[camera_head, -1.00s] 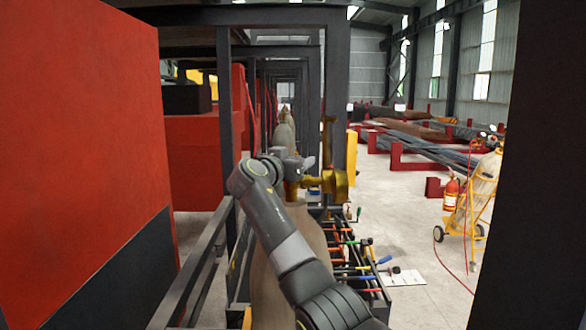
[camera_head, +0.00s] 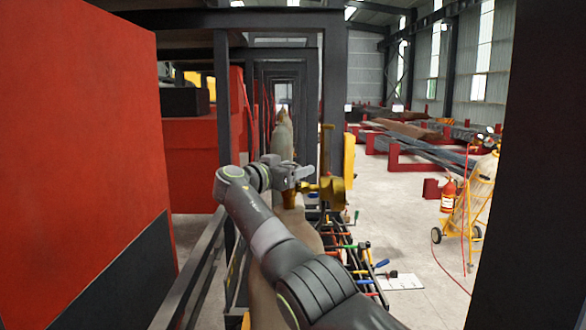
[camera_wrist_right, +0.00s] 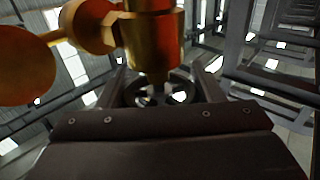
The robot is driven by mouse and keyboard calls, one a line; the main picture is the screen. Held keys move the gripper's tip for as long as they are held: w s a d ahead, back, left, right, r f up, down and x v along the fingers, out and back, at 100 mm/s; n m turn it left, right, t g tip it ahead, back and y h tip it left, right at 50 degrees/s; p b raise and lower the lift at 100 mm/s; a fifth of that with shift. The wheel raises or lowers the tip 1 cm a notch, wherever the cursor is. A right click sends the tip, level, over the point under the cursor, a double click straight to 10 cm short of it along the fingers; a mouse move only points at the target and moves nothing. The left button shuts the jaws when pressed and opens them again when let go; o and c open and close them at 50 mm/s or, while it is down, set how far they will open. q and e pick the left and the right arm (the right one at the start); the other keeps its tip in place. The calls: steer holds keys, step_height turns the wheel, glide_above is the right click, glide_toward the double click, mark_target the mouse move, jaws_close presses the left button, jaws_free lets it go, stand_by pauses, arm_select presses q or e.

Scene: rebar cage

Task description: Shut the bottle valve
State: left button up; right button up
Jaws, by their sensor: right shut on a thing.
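The tan gas bottle (camera_head: 262,303) stands upright in front of me, mostly hidden behind my right arm. Its brass valve and fitting (camera_head: 327,188) show at the top; they also show large in the right wrist view (camera_wrist_right: 152,38). A dark spoked handwheel (camera_wrist_right: 150,95) sits at the end of the brass stem, between the fingers of my right gripper (camera_wrist_right: 160,88). In the head view my right gripper (camera_head: 303,178) is at the left side of the brass valve, shut on the handwheel. My left gripper is not in view.
A large red block (camera_head: 80,130) stands at the left. A rack of coloured-handled tools (camera_head: 355,260) is behind the bottle. A red extinguisher (camera_head: 447,195) and a yellow bottle cart (camera_head: 478,205) stand at the right. Dark posts flank the view; floor to the right is open.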

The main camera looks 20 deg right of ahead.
stand_by(0.3)
steer(key=o, duration=1)
steer(key=shift+c, duration=0.2)
steer(key=shift+a, duration=0.1)
steer(key=shift+s+a+f+b, duration=0.1)
steer(key=shift+a+f+b, duration=0.1)
steer(key=shift+b, duration=0.15)
steer(key=b+v, duration=0.7)
steer(key=v, duration=1)
steer(key=shift+b, duration=0.4)
steer(key=shift+d+r, duration=0.1)
